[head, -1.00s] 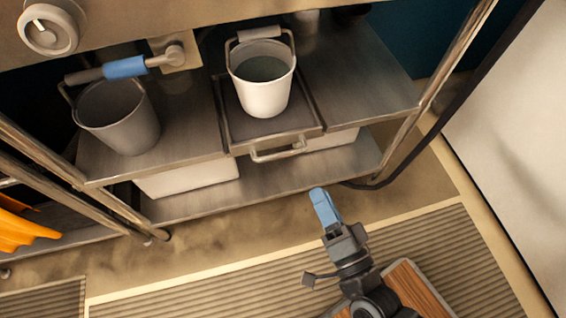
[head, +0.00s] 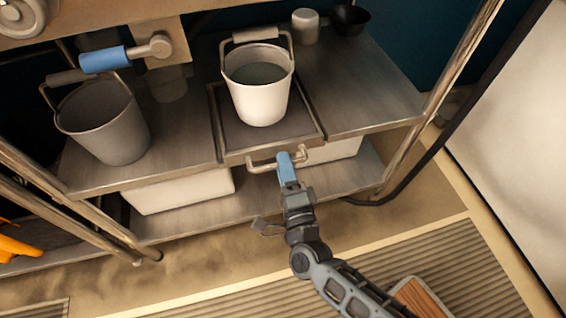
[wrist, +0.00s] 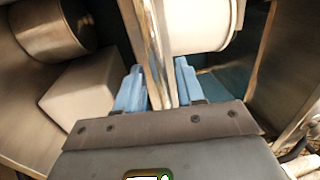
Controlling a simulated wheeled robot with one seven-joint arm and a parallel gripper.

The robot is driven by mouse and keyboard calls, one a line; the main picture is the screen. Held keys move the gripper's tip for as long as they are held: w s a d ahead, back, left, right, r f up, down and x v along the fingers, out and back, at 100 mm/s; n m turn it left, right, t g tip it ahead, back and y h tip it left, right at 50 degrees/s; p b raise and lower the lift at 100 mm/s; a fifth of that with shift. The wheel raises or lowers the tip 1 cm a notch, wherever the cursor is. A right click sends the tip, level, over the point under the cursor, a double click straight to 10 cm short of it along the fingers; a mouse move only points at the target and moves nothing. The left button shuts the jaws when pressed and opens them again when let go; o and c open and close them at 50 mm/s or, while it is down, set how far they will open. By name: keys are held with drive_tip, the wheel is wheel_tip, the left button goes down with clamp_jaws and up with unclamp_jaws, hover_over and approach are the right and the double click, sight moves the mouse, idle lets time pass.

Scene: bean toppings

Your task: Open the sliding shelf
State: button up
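The sliding shelf (head: 228,140) is a dark tray in a metal frame, set in the middle of the metal counter, with a bent metal handle (head: 262,166) on its front. A white bucket (head: 258,98) stands on it and also shows at the top of the wrist view (wrist: 200,28). My gripper (head: 285,158) has its blue fingers at the right part of the handle. In the wrist view the fingers (wrist: 160,88) lie on both sides of a metal bar, close to it. Whether they press on it I cannot tell.
A grey bucket (head: 104,125) stands on the counter (head: 178,135) at left, beneath a blue-gripped lever (head: 105,59). White bins (head: 180,190) sit on the lower shelf. A small cup (head: 305,26) and dark bowl (head: 350,20) stand at back right. The floor (head: 190,245) in front is clear.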

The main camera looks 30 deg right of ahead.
drive_tip(key=shift+w+d+r, duration=0.1)
drive_tip(key=shift+w+d, duration=0.1)
drive_tip(key=shift+w, duration=0.35)
clamp_jaws()
